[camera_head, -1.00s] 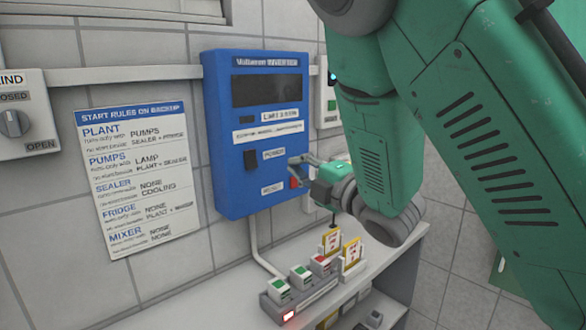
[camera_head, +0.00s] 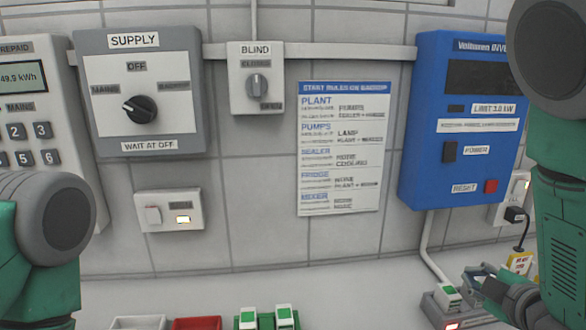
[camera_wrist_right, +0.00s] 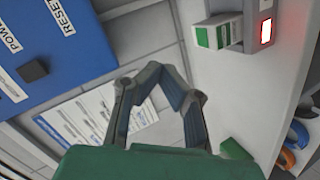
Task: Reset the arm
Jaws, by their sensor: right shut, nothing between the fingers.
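My right arm (camera_head: 565,230) hangs along the right edge of the head view. Its gripper (camera_head: 478,275) is low at the right, below the blue inverter (camera_head: 415,130) and partly hidden by the arm. In the right wrist view the gripper (camera_wrist_right: 162,72) is shut and empty, with its linkages bowed around a gap. My left arm (camera_head: 40,240) shows at the lower left; its gripper is out of view.
A power strip (camera_head: 442,317) with a lit red switch and a green-and-white plug (camera_head: 447,296) lies close to the right gripper. A supply switch (camera_head: 139,109), blind switch (camera_head: 257,85) and rules sheet (camera_head: 339,150) are on the wall. Small trays line the bottom edge.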

